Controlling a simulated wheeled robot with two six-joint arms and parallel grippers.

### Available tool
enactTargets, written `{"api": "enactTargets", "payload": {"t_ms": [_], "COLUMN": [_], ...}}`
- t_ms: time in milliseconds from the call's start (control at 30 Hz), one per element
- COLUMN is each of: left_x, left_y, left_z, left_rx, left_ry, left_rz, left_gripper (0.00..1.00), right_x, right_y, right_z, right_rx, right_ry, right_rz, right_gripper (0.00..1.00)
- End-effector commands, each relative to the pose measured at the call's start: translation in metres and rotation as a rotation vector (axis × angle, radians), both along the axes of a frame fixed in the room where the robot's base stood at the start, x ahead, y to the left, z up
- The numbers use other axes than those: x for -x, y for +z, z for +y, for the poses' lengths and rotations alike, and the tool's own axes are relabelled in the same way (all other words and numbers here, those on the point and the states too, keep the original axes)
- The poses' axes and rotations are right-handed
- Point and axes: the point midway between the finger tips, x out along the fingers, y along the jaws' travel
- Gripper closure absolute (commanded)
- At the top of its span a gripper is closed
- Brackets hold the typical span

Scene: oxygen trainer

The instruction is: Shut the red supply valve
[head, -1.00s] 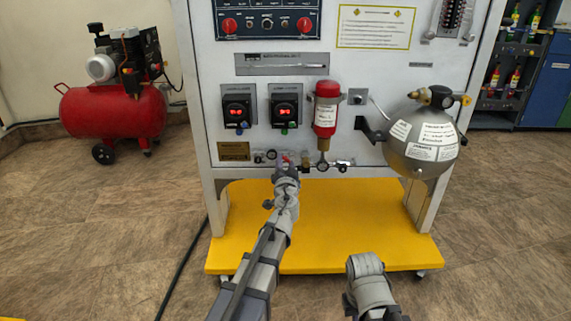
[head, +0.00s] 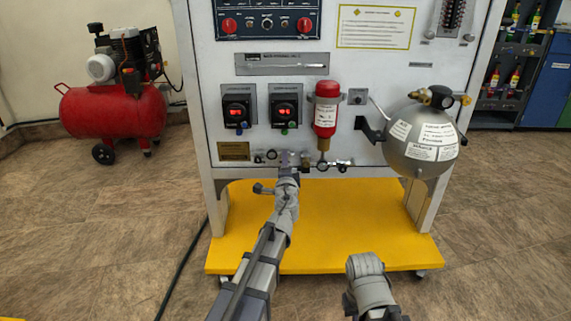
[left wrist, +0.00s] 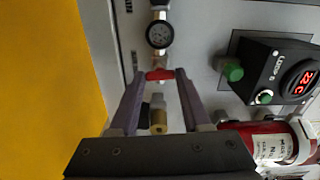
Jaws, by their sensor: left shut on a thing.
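The red supply valve's handle (left wrist: 160,75) shows between the fingertips of my left gripper (left wrist: 161,76) in the left wrist view. The fingers are shut on it, one on each side. The handle lies across the pipe, just below a round gauge (left wrist: 160,35) in that picture. A brass fitting (left wrist: 158,121) shows between the fingers nearer the palm. In the head view my left gripper (head: 290,160) is at the low pipe row on the white panel and hides the handle. My right gripper is out of the frames; only part of my right arm shows.
The white panel (head: 211,60) stands on a yellow base (head: 330,220). A red cylinder (head: 326,112) hangs right of the valve, with a grey sphere tank (head: 418,150) further right. Two black displays (head: 237,110) sit above. A red compressor (head: 110,110) stands left. Floor in front is clear.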

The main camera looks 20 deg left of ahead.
Motion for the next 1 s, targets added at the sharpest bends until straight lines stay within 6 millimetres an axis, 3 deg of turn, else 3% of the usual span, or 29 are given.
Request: {"api": "enactTargets", "payload": {"t_ms": [800,833,1000], "left_x": [0.0005,0.0005,0.0003], "left_y": [-0.0002,-0.0002,-0.0002], "left_z": [-0.0005,-0.0005,-0.0003], "left_rx": [-0.102,-0.102,-0.100], "left_ry": [-0.001,-0.001,-0.001], "left_rz": [0.029,0.029,0.029], "left_gripper": [1.00,0.50,0.31], "right_x": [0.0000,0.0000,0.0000], "right_y": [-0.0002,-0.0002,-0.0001], "right_z": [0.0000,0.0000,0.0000], "right_rx": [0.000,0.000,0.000], "right_ry": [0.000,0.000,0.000], "right_rz": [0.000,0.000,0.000], "right_gripper": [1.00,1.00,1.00]}}
